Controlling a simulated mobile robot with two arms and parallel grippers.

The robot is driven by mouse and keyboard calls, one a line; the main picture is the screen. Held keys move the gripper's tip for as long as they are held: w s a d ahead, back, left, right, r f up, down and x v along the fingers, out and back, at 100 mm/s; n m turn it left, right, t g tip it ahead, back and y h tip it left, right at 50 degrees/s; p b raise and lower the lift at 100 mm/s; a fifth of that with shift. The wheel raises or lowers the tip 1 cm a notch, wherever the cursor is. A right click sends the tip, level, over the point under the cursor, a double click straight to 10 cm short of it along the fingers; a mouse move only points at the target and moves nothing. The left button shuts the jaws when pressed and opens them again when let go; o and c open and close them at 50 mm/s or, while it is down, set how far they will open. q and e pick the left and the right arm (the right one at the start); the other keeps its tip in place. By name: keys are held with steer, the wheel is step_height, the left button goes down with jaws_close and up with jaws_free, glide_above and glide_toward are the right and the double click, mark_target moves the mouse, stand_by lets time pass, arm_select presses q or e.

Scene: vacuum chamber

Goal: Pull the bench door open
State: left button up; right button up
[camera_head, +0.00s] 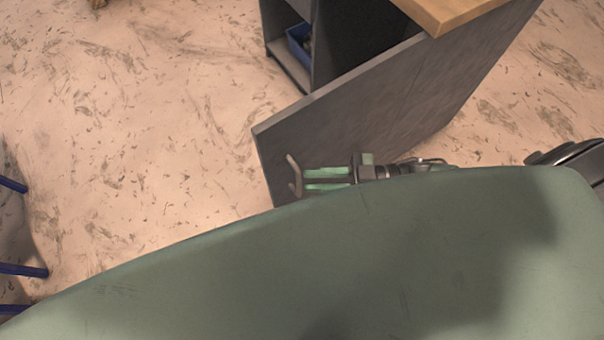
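The bench door (350,120) is a grey panel. It stands swung out from the bench (288,58), and part of the bench's inside shows behind it. A thin bent metal handle (295,176) is at the lower left of the door. My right gripper (306,180) has two green fingers pointing left, with their tips right by the handle. A dark gap shows between the fingers, and I see nothing held in it. Whether the fingertips touch the handle is unclear. My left gripper is out of view.
The bench has a wooden top (450,12) and a blue bin (299,42) on an inner shelf. Blue legs (22,270) of some furniture stand at the left edge. The scuffed floor (150,130) left of the door is clear. My green body fills the bottom.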

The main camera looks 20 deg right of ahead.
steer(key=v, duration=0.3)
steer(key=shift+s+d, duration=0.1)
steer(key=shift+d, duration=0.25)
